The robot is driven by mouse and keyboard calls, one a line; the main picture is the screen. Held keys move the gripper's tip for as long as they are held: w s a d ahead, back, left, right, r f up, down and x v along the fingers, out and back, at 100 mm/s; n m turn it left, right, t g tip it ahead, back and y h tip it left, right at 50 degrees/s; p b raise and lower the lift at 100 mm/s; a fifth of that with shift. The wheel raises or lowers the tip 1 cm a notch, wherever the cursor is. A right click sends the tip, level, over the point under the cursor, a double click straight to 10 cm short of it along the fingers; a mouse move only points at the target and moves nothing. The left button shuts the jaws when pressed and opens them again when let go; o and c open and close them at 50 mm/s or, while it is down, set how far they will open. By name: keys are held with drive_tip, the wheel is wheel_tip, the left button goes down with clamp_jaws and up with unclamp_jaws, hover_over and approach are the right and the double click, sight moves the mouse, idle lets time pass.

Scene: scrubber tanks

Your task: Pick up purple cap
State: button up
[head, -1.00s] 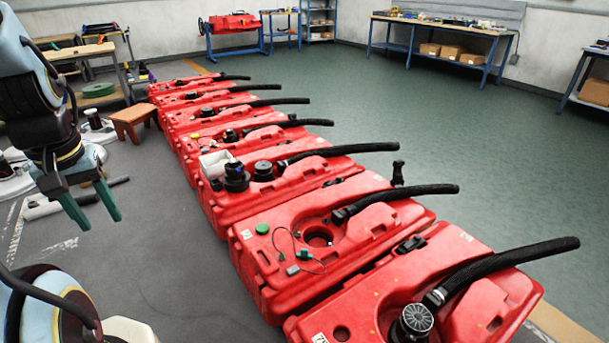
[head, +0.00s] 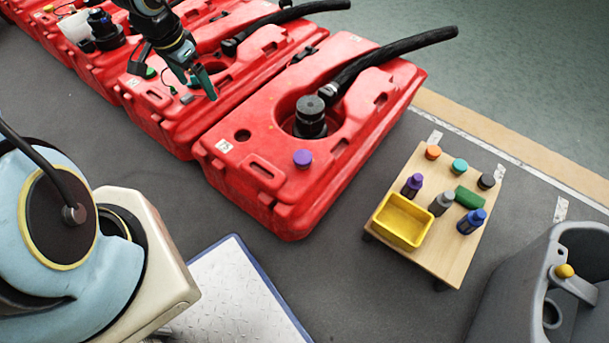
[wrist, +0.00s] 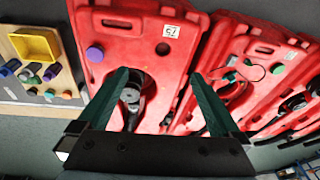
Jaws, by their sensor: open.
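The purple cap (head: 302,158) rests on the top face of the nearest red tank (head: 262,180), left of and below its round black fitting (head: 310,118). The same purple cap (wrist: 95,54) shows in the wrist view, left of the left finger. My gripper (head: 206,86) is above the neighbouring red tank, up and to the left of the cap in the head view. In the wrist view my gripper (wrist: 167,82) has its green fingers spread wide with nothing held between them. The cap is clear of the fingers.
A low wooden table (head: 462,255) right of the tank holds a yellow bin (head: 402,222), several bottles, loose caps and a green block (head: 468,197). Black hoses (head: 390,58) rise from the tanks. A grey machine (head: 530,290) stands at the lower right.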

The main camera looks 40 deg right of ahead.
drive_tip(key=s+d+f+m+g+h+b, duration=0.1)
drive_tip(key=s+d+f+m+b, duration=0.35)
drive_tip(key=d+f, duration=0.65)
drive_tip(key=m+g+h+b, duration=0.1)
drive_tip(key=m+g+b, duration=0.1)
drive_tip(key=m+b, duration=0.15)
approach(304, 156)
drive_tip(key=b+x, duration=0.1)
drive_tip(key=x, duration=0.3)
drive_tip(key=shift+w+a, duration=0.1)
drive_tip(key=shift+a, duration=0.1)
drive_tip(key=shift+b+x, duration=1.45)
drive_tip(key=shift+x, duration=1.85)
drive_tip(key=shift+d+r, duration=0.15)
drive_tip(key=shift+c, duration=0.2)
drive_tip(key=c, duration=1.2)
